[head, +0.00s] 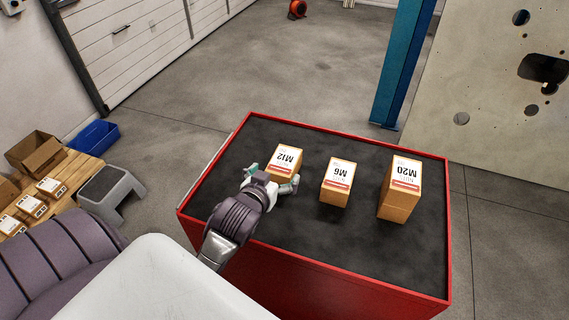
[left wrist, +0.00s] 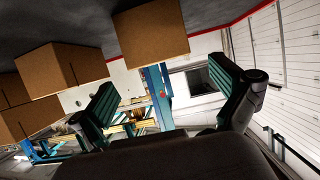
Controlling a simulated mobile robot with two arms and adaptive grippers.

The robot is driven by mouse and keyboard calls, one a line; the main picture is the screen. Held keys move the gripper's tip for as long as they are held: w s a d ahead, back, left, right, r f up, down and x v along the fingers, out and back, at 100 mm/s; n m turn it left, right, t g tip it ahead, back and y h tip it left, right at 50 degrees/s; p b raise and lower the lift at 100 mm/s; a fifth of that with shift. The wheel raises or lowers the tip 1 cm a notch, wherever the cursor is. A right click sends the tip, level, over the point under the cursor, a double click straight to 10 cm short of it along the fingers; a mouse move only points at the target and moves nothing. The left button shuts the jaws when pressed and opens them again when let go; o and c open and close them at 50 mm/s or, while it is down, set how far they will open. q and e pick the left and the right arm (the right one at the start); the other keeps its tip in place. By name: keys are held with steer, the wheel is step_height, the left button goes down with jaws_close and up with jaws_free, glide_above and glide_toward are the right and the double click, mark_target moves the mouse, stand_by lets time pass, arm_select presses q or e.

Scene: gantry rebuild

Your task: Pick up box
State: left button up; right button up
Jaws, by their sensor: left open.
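Three cardboard boxes with white labels stand on the dark top of a red cabinet (head: 310,279): the M12 box (head: 286,159) at left, the M6 box (head: 338,177) in the middle, the M20 box (head: 402,185) at right. My left gripper (head: 272,180) is at the near side of the M12 box, its fingers spread at the box's near corners. In the left wrist view a box (left wrist: 150,35) lies ahead between the open fingers, and the left gripper (left wrist: 172,95) holds nothing. My right gripper is not in view.
A blue post (head: 403,65) and a large holed panel (head: 500,100) stand behind the cabinet. At left are a grey step stool (head: 110,188), a blue bin (head: 94,136) and a wooden bench with more boxes (head: 50,186). The cabinet top's front right is clear.

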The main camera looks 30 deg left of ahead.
mark_target(283, 163)
arm_select(q)
steer(key=shift+x, duration=0.75)
steer(key=shift+w+a+f, duration=0.1)
steer(key=shift+w, duration=0.25)
steer(key=shift+w+f, duration=0.1)
steer(key=shift+w, duration=0.15)
steer(key=p+x, duration=0.2)
steer(key=x, duration=0.2)
steer(key=shift+w+a, duration=0.1)
steer(key=shift+w+a+f, duration=0.1)
steer(key=shift+w+f, duration=0.05)
steer(key=shift+w, duration=0.2)
steer(key=shift+s, duration=0.1)
steer(key=shift+c, duration=0.2)
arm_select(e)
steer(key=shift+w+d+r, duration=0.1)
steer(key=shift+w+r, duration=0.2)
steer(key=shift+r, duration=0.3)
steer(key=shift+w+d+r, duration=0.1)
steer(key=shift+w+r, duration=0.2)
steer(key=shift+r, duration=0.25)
arm_select(q)
steer(key=c, duration=0.5)
steer(key=shift+s, duration=0.1)
steer(key=c, duration=1.1)
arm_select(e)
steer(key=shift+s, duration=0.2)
